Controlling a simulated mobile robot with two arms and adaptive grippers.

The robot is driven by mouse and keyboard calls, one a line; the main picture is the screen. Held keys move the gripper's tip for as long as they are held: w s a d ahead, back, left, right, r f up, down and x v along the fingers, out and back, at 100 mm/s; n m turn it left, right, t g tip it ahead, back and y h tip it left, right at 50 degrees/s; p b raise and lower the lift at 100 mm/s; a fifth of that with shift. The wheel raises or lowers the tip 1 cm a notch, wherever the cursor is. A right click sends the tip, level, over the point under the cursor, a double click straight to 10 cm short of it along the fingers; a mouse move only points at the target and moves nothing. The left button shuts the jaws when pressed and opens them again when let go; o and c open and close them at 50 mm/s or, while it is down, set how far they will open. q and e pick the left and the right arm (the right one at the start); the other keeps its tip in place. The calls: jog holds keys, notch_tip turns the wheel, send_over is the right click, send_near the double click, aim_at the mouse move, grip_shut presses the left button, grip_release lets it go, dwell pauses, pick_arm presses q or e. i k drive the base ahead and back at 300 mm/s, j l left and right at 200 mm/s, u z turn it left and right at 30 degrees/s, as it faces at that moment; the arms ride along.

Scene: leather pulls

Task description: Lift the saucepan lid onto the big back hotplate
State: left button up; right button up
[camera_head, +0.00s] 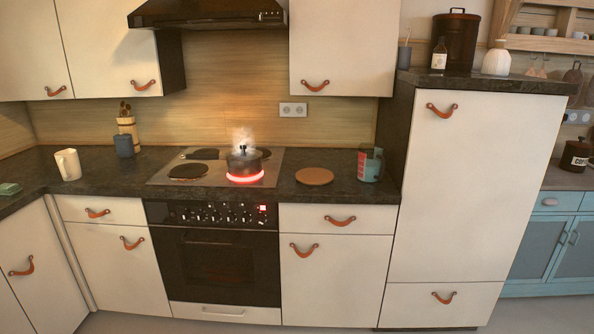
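A dark saucepan (244,166) stands on the front right hotplate (245,177), which glows red around its base. Its dark lid (243,152) is on top, and steam rises above it. A back right hotplate (265,153) shows partly behind the saucepan. A back left hotplate (202,154) is bare and looks smaller than the front left hotplate (187,172), which is also bare. The saucepan hides part of the back right hotplate, so its full size is hard to judge. Neither of my grippers is in view.
An extractor hood (207,14) hangs over the hob.

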aim_at(247, 157)
jog(key=i, duration=1.05)
jog(key=i+l+u, duration=0.1)
jog(key=i, duration=1)
